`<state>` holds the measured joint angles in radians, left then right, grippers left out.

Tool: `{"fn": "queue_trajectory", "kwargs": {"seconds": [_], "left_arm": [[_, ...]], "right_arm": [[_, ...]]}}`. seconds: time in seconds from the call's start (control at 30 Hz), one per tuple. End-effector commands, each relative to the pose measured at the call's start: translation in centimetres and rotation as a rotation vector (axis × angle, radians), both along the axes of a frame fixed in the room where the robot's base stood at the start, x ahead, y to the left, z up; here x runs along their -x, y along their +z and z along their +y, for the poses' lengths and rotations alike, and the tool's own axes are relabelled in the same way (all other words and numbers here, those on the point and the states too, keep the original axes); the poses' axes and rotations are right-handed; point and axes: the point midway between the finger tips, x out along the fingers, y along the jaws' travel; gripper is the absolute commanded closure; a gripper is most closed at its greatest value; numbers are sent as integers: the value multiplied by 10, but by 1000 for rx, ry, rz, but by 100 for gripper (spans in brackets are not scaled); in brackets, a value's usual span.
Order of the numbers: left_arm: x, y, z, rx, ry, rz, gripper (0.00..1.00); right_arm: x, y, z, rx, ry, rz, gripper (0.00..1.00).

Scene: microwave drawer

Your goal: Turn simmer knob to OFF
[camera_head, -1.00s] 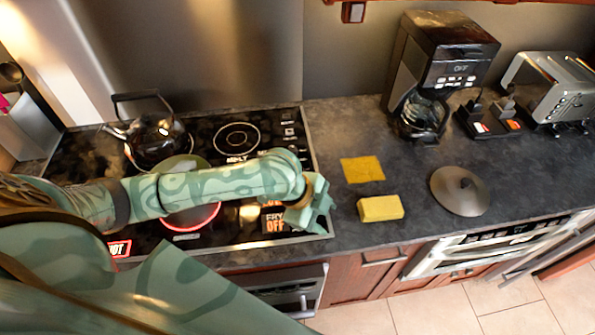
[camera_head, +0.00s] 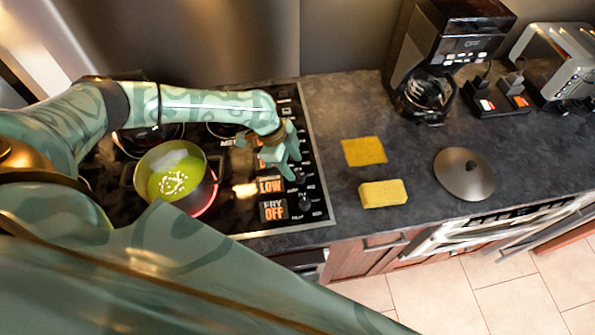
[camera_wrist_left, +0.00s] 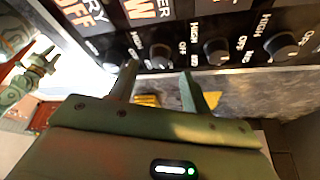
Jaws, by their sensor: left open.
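The stove's control strip has several dark knobs with lit labels. In the head view one label reads LOW (camera_head: 270,186) and the one nearer the front edge reads FRY OFF (camera_head: 274,210); no full word "simmer" is readable. My left gripper (camera_head: 293,172) is open, fingers pointing down over the strip beside the LOW label. In the left wrist view its fingertips (camera_wrist_left: 156,72) stand either side of the line to one knob (camera_wrist_left: 160,56), below the orange label ending in W. Contact cannot be told. Part of another gripper, apparently my right (camera_wrist_left: 46,62), shows at the left edge.
A pot (camera_head: 172,175) with green contents and white bits sits on a red-glowing burner. On the counter right of the stove lie a yellow sponge (camera_head: 382,193), a yellow cloth (camera_head: 364,151) and a dark lid (camera_head: 464,174). A coffee maker (camera_head: 455,45) and toaster (camera_head: 555,62) stand behind.

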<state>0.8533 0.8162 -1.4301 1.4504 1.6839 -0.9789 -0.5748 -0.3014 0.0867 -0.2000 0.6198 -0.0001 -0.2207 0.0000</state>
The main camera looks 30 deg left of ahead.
Motion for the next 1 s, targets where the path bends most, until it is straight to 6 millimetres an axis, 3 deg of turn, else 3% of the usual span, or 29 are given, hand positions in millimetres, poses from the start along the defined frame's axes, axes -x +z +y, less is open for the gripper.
{"fn": "queue_trajectory", "kwargs": {"seconds": [0.2,0.57,0.6,0.77,1.0], "left_arm": [[-2,-31,-12,-1,1,1,52],[-3,-38,-15,-1,0,0,52],[-3,-38,-15,-1,0,0,55],[-3,-38,-15,-1,0,0,97],[-3,-37,-15,0,11,0,96]], "right_arm": [[-1,-5,4,-5,-2,-2,64],[-1,-5,10,-13,-5,-2,64],[-1,-5,10,-13,-5,-2,64],[-1,-5,8,-11,-4,-2,64],[-1,-3,5,-6,-2,-2,64]]}}
